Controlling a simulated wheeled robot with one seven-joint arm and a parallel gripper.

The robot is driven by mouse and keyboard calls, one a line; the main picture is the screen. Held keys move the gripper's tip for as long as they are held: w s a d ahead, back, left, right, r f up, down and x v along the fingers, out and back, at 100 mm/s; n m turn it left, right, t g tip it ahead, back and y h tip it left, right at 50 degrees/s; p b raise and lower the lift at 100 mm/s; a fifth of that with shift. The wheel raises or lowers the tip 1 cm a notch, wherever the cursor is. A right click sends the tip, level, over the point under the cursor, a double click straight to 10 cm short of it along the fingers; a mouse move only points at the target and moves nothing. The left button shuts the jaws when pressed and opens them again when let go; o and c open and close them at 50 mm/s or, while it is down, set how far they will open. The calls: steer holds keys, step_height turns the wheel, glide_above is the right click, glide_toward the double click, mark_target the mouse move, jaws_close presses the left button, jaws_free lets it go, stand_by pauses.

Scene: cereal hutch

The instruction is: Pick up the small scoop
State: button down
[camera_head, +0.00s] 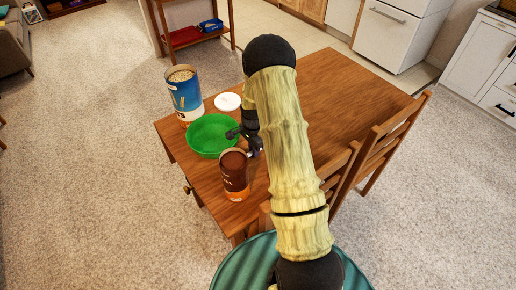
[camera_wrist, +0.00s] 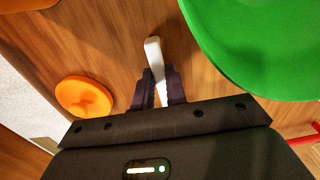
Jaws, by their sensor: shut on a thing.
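A small white scoop (camera_wrist: 153,48) shows in the wrist view as a narrow pale piece between the dark jaws of my gripper (camera_wrist: 160,88). The jaws are shut on it, over the wooden table; whether it touches the tabletop I cannot tell. In the head view my gripper (camera_head: 256,150) is beside the green bowl, behind the brown canister, and mostly hidden by my arm. The scoop cannot be made out there.
The green bowl (camera_head: 212,134) is close to my gripper and fills the wrist view's upper right (camera_wrist: 265,40). A brown canister (camera_head: 235,178), a blue oat canister (camera_head: 186,96) and a white lid (camera_head: 228,101) stand nearby on the table (camera_head: 350,85). An orange lid (camera_wrist: 84,97) lies left.

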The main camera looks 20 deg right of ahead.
step_height(320, 180, up, 10)
steer(key=shift+b, duration=0.4)
stand_by(1.5)
